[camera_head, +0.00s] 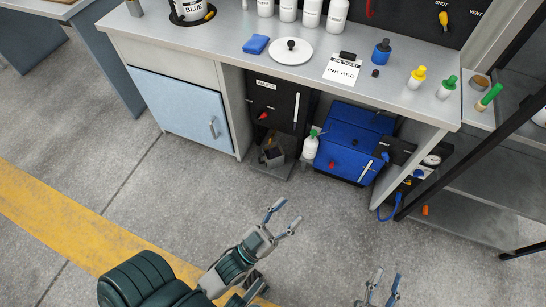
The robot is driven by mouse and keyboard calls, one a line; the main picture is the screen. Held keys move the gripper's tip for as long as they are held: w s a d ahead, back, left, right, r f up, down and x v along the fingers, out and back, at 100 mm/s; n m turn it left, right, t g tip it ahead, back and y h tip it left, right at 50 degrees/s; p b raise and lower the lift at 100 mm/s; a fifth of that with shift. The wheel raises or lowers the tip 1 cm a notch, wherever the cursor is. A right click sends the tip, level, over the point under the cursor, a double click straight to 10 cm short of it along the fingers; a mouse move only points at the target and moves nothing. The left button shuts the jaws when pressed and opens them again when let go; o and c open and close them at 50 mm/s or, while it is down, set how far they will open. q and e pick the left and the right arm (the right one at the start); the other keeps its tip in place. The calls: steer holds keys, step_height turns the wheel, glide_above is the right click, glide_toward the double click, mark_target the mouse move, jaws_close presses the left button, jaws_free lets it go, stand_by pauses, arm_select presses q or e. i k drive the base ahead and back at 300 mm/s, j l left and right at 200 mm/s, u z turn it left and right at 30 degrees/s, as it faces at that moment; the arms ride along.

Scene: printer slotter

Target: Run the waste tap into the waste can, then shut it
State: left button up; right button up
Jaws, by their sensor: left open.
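The black waste unit (289,91), marked WASTE, sits under the bench. A small red lever (263,115), apparently the tap handle, shows on its front, with a pale vertical gauge strip at its right. A small dark can (273,155), apparently the waste can, stands below the unit near the floor. Its inside and the tap's outlet are too small to make out. My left gripper (287,211) is open and empty over the floor, in front of and apart from the can. My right gripper (388,275) shows only its fingers at the bottom edge, apart and empty.
A white bottle with a green top (310,146) stands right of the can, beside a blue unit (345,150) with its own red lever. A blue cabinet door (178,112) is left of the waste unit. The floor (190,180) in front is clear.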

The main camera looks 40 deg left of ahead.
mark_target(258, 118)
steer(key=i+u, duration=0.1)
steer(key=u, duration=1.4)
steer(key=i+l, duration=0.3)
steer(key=l, duration=0.15)
steer(key=i+l+u, duration=0.1)
steer(key=i+l, duration=0.5)
steer(key=l, duration=0.25)
steer(key=u, duration=0.05)
